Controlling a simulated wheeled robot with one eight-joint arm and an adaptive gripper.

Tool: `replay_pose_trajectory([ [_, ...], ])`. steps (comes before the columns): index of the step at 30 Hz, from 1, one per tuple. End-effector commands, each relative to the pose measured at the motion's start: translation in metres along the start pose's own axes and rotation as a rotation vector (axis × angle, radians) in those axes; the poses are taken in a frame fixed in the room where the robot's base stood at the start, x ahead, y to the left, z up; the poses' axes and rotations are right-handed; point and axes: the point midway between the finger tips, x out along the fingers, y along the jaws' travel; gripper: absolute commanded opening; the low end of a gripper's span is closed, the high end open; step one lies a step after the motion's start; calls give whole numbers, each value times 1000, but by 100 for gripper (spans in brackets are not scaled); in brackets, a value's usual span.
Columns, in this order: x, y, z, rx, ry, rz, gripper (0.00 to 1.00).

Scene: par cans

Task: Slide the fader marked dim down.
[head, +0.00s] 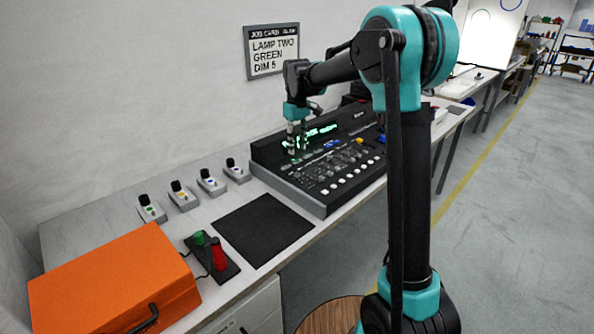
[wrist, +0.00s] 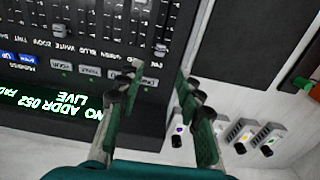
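The black lighting console (head: 340,165) stands on the bench in the head view, with its green display lit. In the wrist view, which shows the panel upside down, a fader cap (wrist: 161,47) stands by a small label that seems to read DIM, at the end of the fader row near the console's side edge. My gripper (wrist: 161,73) is open and empty, its fingertips spread to either side of that label and apart from the cap in the picture. In the head view my gripper (head: 298,150) is over the console's left part and hides some controls.
A job card (head: 272,50) on the wall reads LAMP TWO, GREEN, DIM 5. Several small grey units (head: 237,170) stand left of the console. A black mat (head: 262,228), a plate with red and green knobs (head: 217,255) and an orange case (head: 110,285) lie nearer.

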Motion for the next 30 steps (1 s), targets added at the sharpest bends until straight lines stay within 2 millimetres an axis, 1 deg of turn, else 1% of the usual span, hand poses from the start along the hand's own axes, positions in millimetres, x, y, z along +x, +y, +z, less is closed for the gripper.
replay_pose_trajectory([
  [1,11,0,0,0,0,0,36],
  [9,64,0,0,1,0,0,36],
  [15,92,0,0,1,0,0,36],
  [21,104,0,0,1,0,0,36],
  [29,105,0,0,1,0,0,36],
  [30,105,0,0,1,0,0,34],
])
